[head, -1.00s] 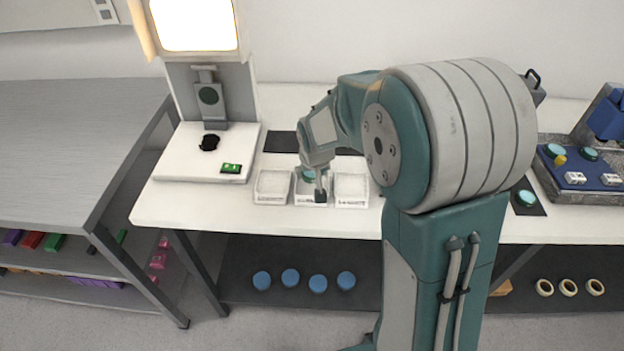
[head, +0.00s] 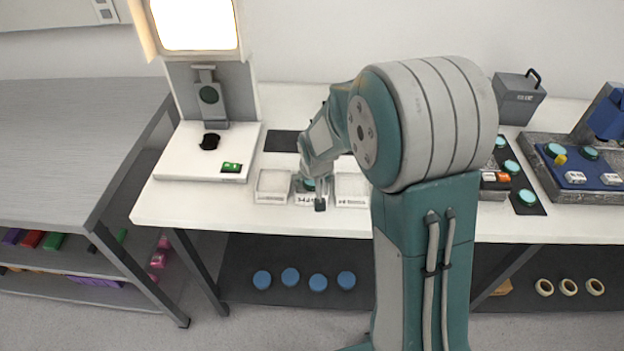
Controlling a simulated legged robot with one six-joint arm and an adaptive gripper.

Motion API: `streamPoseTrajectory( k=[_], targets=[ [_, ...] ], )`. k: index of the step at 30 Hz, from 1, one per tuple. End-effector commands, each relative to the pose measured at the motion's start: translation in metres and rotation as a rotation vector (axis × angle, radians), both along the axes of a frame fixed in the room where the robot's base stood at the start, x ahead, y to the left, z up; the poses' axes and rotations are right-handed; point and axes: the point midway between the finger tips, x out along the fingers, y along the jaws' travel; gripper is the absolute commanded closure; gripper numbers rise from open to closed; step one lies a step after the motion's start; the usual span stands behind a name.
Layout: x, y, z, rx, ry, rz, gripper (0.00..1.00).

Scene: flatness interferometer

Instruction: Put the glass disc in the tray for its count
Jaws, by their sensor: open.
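Three small white trays stand in a row at the table's front: a left tray (head: 273,184), a middle tray (head: 300,199) and a right tray (head: 351,187). The middle label seems to begin with 3-4; the others are too small to read. A teal glass disc (head: 309,184) shows in the middle tray, partly hidden by my gripper (head: 316,196). My gripper is open at this tray, with a dark fingertip in front of its label. I cannot tell whether it touches the disc. The interferometer (head: 178,158) stands at the left with a lit screen and a green readout.
A dark mat (head: 283,141) lies bare behind the trays. Blue round items (head: 290,277) sit on the lower shelf.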

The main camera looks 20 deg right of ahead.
Motion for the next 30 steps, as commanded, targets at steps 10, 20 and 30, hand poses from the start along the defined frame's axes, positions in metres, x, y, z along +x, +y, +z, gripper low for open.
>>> streamPoseTrajectory(
  k=[10,20,30],
  targets=[
    [0.000,0.000,0.004,0.000,-0.001,-0.001,0.00],
    [-0.020,0.002,0.054,0.001,-0.005,0.000,0.00],
    [-0.041,0.004,0.105,0.001,-0.002,-0.001,0.00]
  ],
)
